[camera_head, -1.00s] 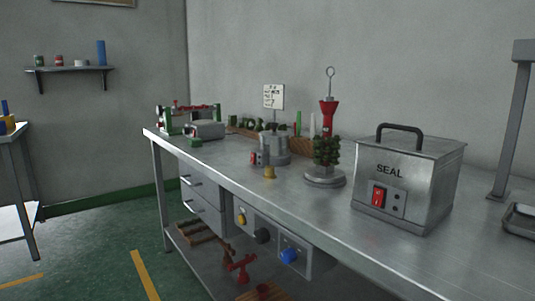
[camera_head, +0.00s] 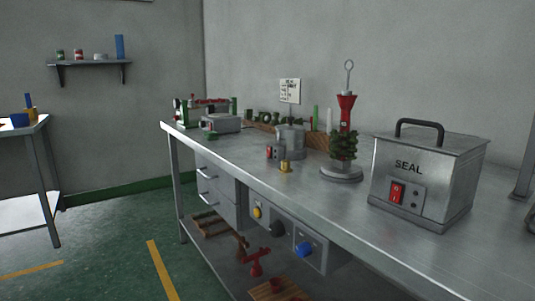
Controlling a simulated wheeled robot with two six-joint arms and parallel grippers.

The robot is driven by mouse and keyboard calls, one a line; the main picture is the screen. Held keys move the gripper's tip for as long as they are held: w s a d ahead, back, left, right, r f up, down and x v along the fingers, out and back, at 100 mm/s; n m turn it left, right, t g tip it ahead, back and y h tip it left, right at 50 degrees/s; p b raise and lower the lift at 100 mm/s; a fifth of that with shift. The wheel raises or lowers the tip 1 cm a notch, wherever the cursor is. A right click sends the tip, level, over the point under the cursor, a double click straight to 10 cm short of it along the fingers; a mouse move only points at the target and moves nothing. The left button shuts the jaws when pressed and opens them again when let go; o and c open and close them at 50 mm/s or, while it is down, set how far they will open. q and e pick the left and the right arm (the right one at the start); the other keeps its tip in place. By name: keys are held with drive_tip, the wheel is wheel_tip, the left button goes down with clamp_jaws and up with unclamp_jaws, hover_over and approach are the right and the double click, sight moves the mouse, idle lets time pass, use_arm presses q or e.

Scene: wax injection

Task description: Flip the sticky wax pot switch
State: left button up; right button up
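A small grey metal pot (camera_head: 291,137) stands mid-bench, with a control box at its front left carrying a small red switch (camera_head: 269,152). It is probably the sticky wax pot, but no label on it is readable. A larger steel box marked SEAL (camera_head: 440,178), with a black handle, stands nearer on the right and has a red rocker switch (camera_head: 397,193) on its front. The position of either switch is too small to tell. Neither of my grippers shows in the view.
The steel workbench (camera_head: 325,205) has a wax tree on a round stand (camera_head: 341,173), a small brass piece (camera_head: 285,166) and a machine at the far end (camera_head: 221,123). Knobs (camera_head: 304,250) sit below its front edge. Green floor (camera_head: 110,235) is open at left.

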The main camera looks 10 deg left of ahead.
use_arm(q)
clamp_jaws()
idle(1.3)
